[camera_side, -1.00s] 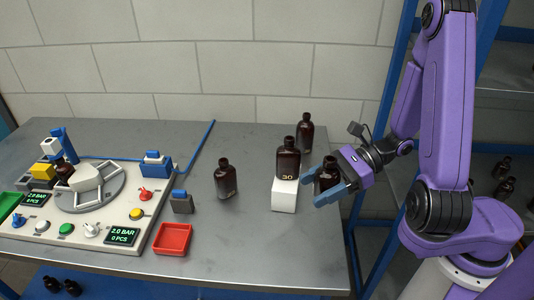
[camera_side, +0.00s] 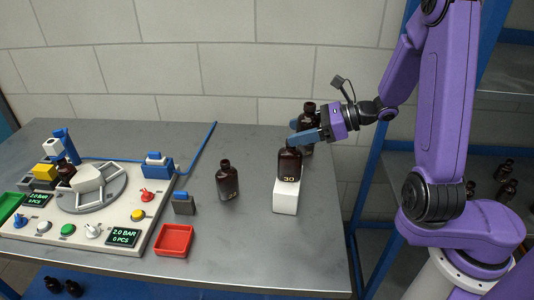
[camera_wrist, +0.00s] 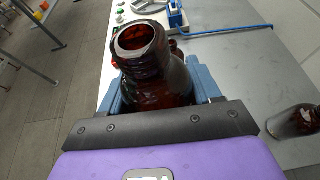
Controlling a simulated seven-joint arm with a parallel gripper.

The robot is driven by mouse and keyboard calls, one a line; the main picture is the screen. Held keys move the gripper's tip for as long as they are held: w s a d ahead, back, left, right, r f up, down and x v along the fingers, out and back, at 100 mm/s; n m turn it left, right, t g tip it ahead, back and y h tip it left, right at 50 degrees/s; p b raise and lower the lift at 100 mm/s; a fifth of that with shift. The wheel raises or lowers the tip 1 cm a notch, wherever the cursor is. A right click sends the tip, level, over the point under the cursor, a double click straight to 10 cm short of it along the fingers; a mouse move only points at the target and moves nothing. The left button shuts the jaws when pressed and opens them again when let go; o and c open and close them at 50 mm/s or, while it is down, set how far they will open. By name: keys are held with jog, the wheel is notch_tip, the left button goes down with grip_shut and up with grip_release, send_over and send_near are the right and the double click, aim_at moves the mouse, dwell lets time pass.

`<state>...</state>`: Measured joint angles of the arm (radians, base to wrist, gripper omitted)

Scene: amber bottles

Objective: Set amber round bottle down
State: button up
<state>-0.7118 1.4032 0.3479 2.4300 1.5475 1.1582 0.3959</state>
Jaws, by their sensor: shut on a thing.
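My gripper (camera_side: 300,137) is shut on an amber round bottle (camera_wrist: 165,88), held upright between the fingers in the wrist view. In the side view its dark neck (camera_side: 309,108) rises above the blue fingers. Another bottle stands at the right in the wrist view (camera_wrist: 295,122).
A loose dark bottle (camera_side: 228,182) stands mid-table. A red tray (camera_side: 174,242), a grey block with a blue top (camera_side: 184,206) and a control station (camera_side: 100,215) are to the left. The table is clear right of the white block and at its front.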

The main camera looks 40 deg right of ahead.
jog(key=w+d+m+t+h, duration=0.3)
jog(key=w+d+m+h, duration=0.3)
jog(key=w+d, duration=0.45)
send_over(264, 151)
jog(key=s, duration=0.1)
jog(key=shift+t+h, duration=0.3)
jog(key=f, duration=1.8)
jog(key=shift+s+a+f, duration=0.15)
jog(key=shift+s+f, duration=0.05)
jog(key=shift+f, duration=0.2)
jog(key=shift+w+f, duration=0.5)
jog(key=shift+f, duration=0.1)
jog(key=shift+w+f, duration=0.2)
jog(key=shift+f, duration=1.55)
jog(key=shift+f, duration=0.15)
